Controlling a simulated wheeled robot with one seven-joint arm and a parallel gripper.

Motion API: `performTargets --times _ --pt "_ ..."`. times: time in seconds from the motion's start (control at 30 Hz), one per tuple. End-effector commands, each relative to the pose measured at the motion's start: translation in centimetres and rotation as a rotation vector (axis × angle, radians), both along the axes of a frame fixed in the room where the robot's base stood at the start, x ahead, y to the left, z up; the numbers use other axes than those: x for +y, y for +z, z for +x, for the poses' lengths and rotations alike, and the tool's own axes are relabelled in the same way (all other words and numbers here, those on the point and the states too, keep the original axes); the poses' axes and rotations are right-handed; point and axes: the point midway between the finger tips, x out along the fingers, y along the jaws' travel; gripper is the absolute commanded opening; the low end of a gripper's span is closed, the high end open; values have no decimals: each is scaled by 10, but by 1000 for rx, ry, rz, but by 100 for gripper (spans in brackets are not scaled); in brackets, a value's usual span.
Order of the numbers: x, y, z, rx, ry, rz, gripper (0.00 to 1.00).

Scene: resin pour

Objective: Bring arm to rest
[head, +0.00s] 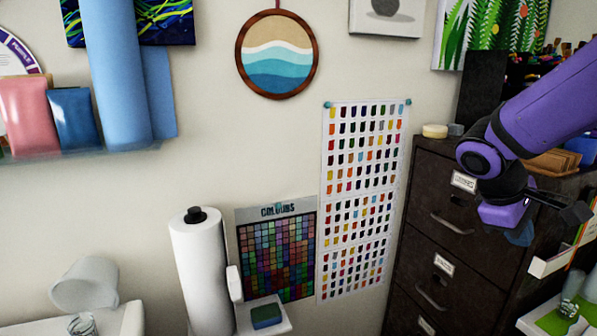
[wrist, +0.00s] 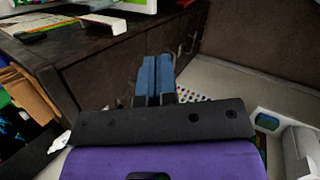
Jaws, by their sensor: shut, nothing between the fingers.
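My arm reaches in from the right edge of the head view, in front of the dark filing cabinet (head: 450,225). My gripper (head: 520,236) hangs near the cabinet's upper drawers, small and partly hidden by the wrist in that view. In the wrist view, the two blue fingers of my gripper (wrist: 158,75) lie side by side, shut, with nothing held. The cabinet (wrist: 110,65) also shows in the wrist view, to the left of the fingers.
A paper towel roll (head: 202,270) and a green-topped sponge (head: 266,316) stand low in the middle. A white cup (head: 86,284) is at lower left. Color charts (head: 360,200) hang on the wall. A shelf (head: 80,155) holds pouches at left.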

Motion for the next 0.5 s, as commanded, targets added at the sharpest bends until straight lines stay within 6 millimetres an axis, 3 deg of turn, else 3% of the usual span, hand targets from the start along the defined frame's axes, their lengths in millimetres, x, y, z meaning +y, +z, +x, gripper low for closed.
performTargets --times 0.5 --pt "66 57 -84 -450 -261 470 0"
